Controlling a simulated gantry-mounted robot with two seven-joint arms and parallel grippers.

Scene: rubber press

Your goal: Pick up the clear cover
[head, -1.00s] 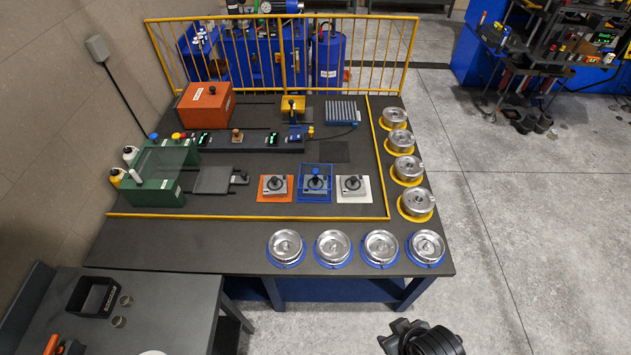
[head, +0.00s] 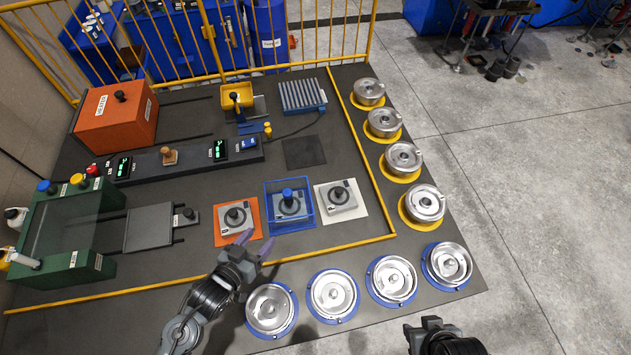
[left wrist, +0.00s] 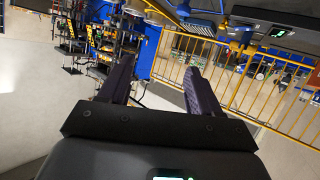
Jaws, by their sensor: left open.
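A see-through box with blue edges and a blue knob on top, which looks like the clear cover (head: 304,220), stands over a grey device in the middle of the table's front part. My left gripper (head: 257,247) is open, just in front and to the left of it, near the front of the orange pad. It appears apart from the cover and holds nothing. In the left wrist view its two fingers (left wrist: 158,88) are spread with nothing between them. My right gripper (head: 428,328) is at the bottom edge, off the table's front; its jaw opening is unclear.
Similar devices stand either side on an orange pad (head: 221,240) and a white pad (head: 356,212). A yellow rail (head: 310,252) runs in front. Several round metal dishes (head: 332,293) line the front edge and more the right edge. A dark square mat (head: 305,152) lies behind.

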